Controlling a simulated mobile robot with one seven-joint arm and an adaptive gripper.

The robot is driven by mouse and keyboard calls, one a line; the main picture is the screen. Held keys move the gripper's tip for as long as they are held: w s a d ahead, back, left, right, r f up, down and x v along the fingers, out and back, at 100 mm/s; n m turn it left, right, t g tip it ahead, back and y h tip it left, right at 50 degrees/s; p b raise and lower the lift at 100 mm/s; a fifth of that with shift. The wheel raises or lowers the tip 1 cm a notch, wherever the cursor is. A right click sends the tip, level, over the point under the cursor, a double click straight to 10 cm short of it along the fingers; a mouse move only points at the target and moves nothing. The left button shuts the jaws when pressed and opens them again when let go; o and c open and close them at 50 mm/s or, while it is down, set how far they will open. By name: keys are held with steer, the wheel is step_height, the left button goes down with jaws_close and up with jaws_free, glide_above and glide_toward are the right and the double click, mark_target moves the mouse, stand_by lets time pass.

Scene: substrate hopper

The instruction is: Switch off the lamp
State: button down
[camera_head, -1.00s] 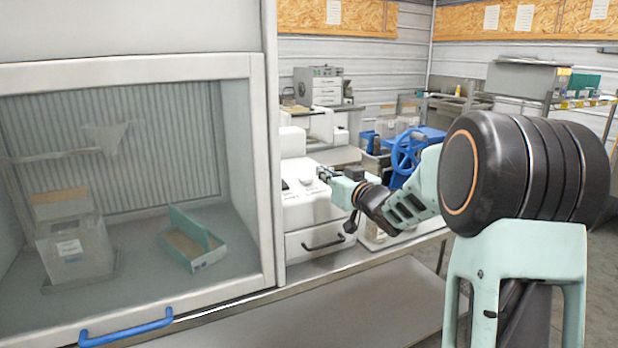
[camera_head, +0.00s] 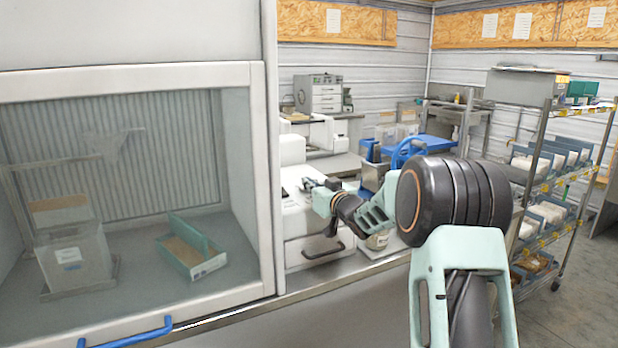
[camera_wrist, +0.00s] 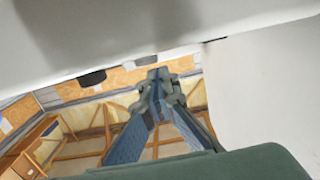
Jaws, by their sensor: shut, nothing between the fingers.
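I cannot pick out a lamp or its switch for certain. My gripper (camera_head: 307,184) is over the top front of a white bench machine (camera_head: 302,222) in the head view. Whether it touches the machine is too small to tell. In the wrist view my gripper (camera_wrist: 158,78) is shut and empty, its fingertips together. Pale, smooth surfaces lie above and to the right of it there. Two small dark parts (camera_wrist: 92,78) show along the lower edge of the upper pale surface; I cannot tell what they are.
A glass-fronted cabinet (camera_head: 258,75) with a blue handle (camera_head: 128,336) fills the left, holding a clear box (camera_head: 75,262) and a teal tray (camera_head: 190,255).

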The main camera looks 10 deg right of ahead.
steer(key=shift+s+f, duration=0.1)
steer(key=shift+f, duration=0.15)
steer(key=shift+f+b, duration=0.35)
steer(key=shift+b, duration=0.35)
steer(key=b, duration=0.1)
steer(key=f+b, duration=0.1)
steer(key=b, duration=0.1)
steer(key=shift+s+t, duration=0.2)
steer(key=shift+t, duration=0.2)
steer(key=shift+r, duration=0.35)
